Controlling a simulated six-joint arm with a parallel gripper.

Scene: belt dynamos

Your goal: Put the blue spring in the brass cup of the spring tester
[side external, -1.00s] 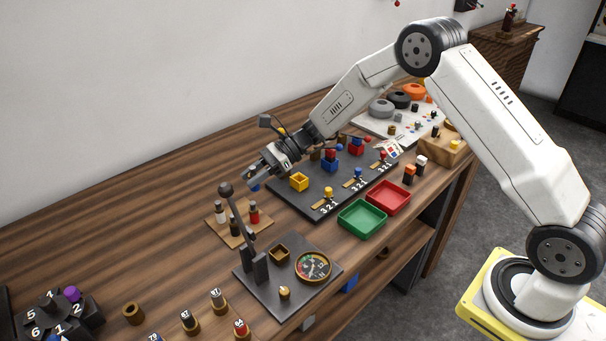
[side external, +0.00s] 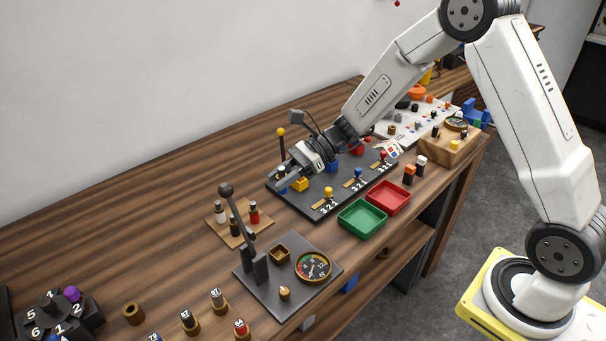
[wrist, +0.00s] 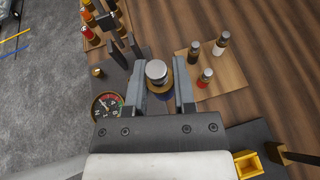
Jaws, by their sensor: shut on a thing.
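My gripper (side external: 283,179) is shut on the blue spring and holds it in the air at the near-left end of the dark board. In the wrist view the blue spring (wrist: 158,75) sits between the two fingers, with a silver top, a brownish band and blue below. The cup looks empty and lies apart from my gripper, nearer the camera. I cannot make out the cup in the wrist view.
A wooden rack (side external: 226,232) with red, black and white-bodied pieces stands behind the tester's lever (side external: 236,215). The dark numbered board (side external: 310,205) is beneath my gripper. Green (side external: 361,218) and red (side external: 388,198) trays lie along the front. Several numbered pieces stand at the lower left.

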